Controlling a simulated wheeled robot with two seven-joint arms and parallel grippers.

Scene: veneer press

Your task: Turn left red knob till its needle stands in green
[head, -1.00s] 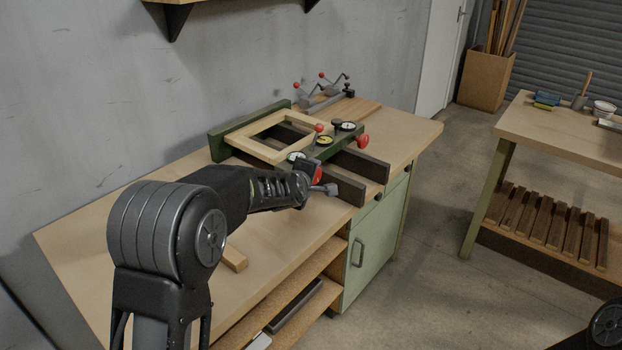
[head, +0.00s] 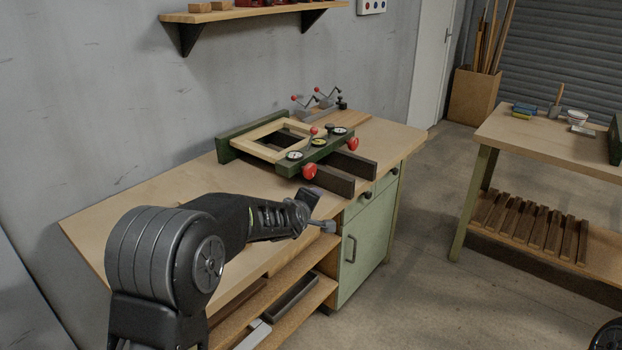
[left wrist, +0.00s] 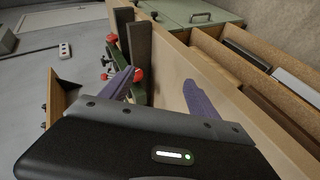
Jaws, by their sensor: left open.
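The left red knob (head: 309,171) sits on the front of the green press beam (head: 316,155), below a small round dial (head: 294,155). The dial's needle is too small to read. A second red knob (head: 351,144) is farther right. My left gripper (head: 322,210) is open and empty, apart from the left knob and nearer the bench's front edge. In the left wrist view, its two purple fingers (left wrist: 158,88) are spread wide, with a red knob (left wrist: 138,75) beyond them, beside one finger. My right gripper is out of view.
A pale wooden frame (head: 262,140) lies in the press. Two dark bars (head: 329,180) jut forward beside the left knob. Clamps with red ball handles (head: 318,98) stand behind. The bench top (head: 150,205) is clear at left. Another table (head: 540,130) stands at right.

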